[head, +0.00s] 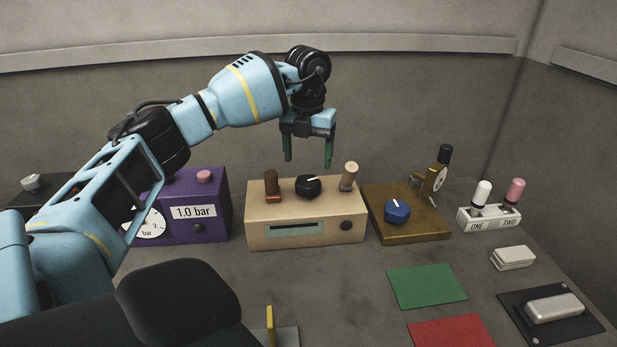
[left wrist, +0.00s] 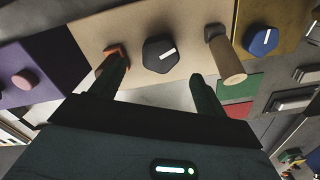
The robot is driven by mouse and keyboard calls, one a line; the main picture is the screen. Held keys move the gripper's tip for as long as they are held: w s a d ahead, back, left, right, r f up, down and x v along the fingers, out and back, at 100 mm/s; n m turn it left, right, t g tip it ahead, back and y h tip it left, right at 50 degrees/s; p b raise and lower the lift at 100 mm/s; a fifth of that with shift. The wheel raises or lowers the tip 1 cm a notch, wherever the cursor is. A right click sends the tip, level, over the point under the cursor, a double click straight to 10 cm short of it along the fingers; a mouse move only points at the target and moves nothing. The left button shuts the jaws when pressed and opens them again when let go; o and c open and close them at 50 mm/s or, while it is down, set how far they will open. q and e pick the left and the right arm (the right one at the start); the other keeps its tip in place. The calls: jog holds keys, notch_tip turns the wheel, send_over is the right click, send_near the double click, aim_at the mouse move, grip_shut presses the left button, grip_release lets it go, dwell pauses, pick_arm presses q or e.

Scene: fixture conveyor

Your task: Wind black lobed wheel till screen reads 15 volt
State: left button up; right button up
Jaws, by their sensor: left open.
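The black lobed wheel (head: 308,186) sits on top of a beige box (head: 275,209), with a white pointer mark on it. It also shows in the left wrist view (left wrist: 159,54), between and beyond my fingers. My right gripper is not in view.
A brown lever (head: 271,183) and a tan peg (head: 349,176) flank the wheel closely. A purple box (head: 205,219) stands left, a brown base with a blue knob (head: 397,211) right. Green (head: 428,287) and red (head: 452,332) mats lie in front.

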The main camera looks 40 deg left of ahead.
aim_at(307, 180)
pick_arm(q)
jog(key=shift+s+d+f, duration=0.1)
jog(key=shift+s+f, duration=0.05)
jog(key=shift+f, duration=0.1)
notch_tip(307, 180, down, 7)
jog(key=shift+f, duration=0.15)
jog(key=shift+c, duration=0.2)
jog(key=c, duration=0.9)
